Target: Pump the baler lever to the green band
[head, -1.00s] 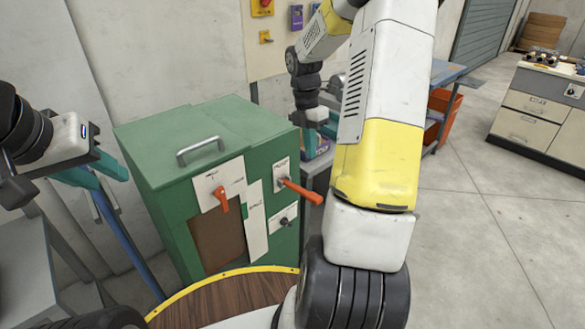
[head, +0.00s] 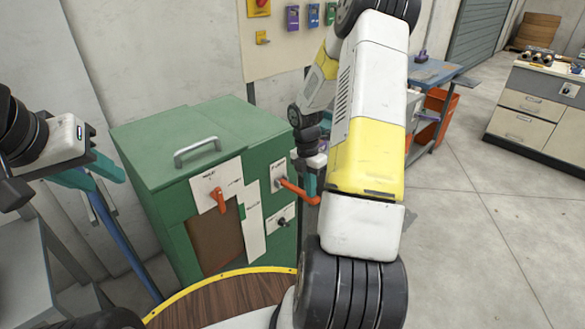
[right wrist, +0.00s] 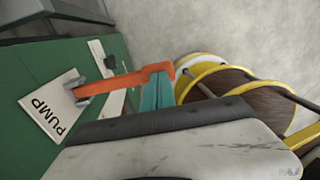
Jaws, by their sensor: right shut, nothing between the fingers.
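The baler is a green cabinet (head: 165,195) left of centre in the head view. Its orange pump lever (head: 297,190) sticks out to the right from a white plate. In the right wrist view the lever (right wrist: 125,81) runs from the plate marked PUMP (right wrist: 50,106) to a bent end at my right gripper. My right gripper (head: 311,186) is shut with nothing between its teal fingers (right wrist: 157,96); the fingertips are right at the lever's outer end. Whether they touch is unclear. My left gripper (head: 98,177) hangs open and empty at the left. I cannot make out a green band.
A small dark knob (head: 283,221) is below the pump lever. A blue table (head: 432,72) and a drawer cabinet (head: 535,105) stand behind at right. The right floor is clear.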

